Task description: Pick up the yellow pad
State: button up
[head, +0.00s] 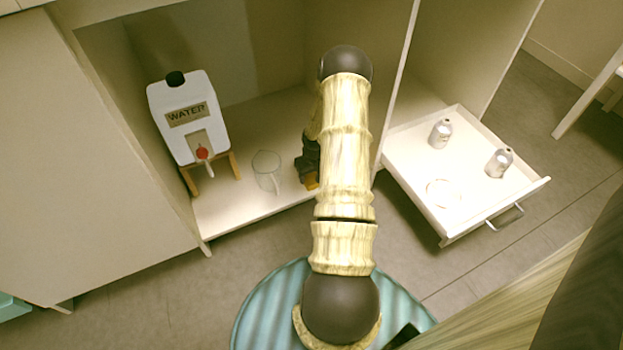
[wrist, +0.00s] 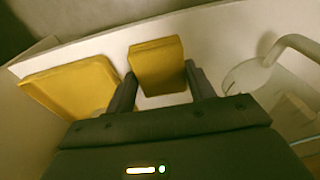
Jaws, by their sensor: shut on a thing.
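My gripper (wrist: 160,74) is shut on a thick yellow pad (wrist: 158,60), which sits between its two dark fingers in the wrist view. The pad is over or on the pale cabinet floor; I cannot tell whether it touches it. In the head view my gripper (head: 308,168) is inside the open cabinet, mostly hidden behind my arm. A small patch of yellow (head: 312,182) shows at its fingers there.
A yellow tray-like piece with a raised rim (wrist: 72,88) lies left of the pad. A clear glass mug (head: 267,170) and a white water jug (head: 188,115) on a wooden stand are left of my gripper. An open drawer (head: 420,190) holding two bottles is at right.

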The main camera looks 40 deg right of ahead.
aim_at(312, 177)
notch_tip(312, 177, up, 10)
jog(key=p, duration=0.6)
dwell(0.4)
